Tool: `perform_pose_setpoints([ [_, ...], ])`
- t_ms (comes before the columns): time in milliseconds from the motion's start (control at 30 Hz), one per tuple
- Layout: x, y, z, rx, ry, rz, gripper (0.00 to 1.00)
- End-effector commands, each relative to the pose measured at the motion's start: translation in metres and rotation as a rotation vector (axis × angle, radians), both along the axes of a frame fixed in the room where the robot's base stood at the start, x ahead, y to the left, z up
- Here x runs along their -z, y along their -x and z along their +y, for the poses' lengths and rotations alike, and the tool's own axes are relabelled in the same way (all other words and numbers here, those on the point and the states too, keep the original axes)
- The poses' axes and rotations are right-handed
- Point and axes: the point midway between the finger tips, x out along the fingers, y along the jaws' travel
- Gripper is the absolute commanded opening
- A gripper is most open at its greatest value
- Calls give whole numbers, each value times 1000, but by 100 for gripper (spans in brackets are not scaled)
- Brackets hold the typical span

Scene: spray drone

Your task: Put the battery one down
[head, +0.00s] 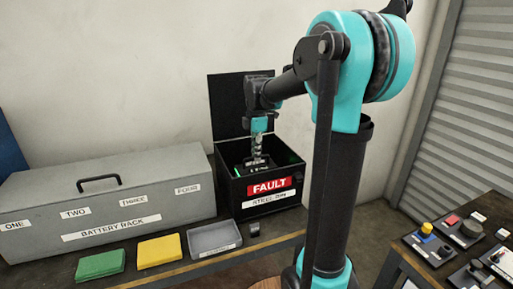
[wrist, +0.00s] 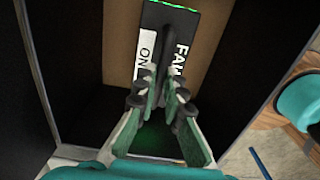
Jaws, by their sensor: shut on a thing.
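Battery one (wrist: 187,22) is a dark block with a white label reading "ON", the rest hidden, lettering "FAU" and a green-lit edge. My gripper (wrist: 160,90) is shut on its dark handle. In the head view my gripper (head: 257,152) points straight down into the open black fault bin (head: 231,191), which has a red "FAULT" label. The battery is inside the bin's walls, mostly hidden by the front wall in the head view. I cannot tell whether it touches the bin's brown floor (wrist: 117,45).
The bin's black lid (head: 227,105) stands raised at the back. Left of the bin is the closed grey battery rack (head: 110,205) with slots labelled one to four. Green (head: 100,264), yellow (head: 159,250) and grey (head: 214,239) trays lie in front. A control table (head: 455,245) stands at right.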

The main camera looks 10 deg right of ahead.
Motion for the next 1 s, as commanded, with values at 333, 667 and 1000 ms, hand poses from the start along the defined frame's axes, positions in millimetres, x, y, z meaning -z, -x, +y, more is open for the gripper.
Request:
perform_pose_setpoints([
  [333,5,0,0,0,0,0,0],
  [667,8,0,0,0,0,0,30],
  [1000,2,0,0,0,0,0,30],
])
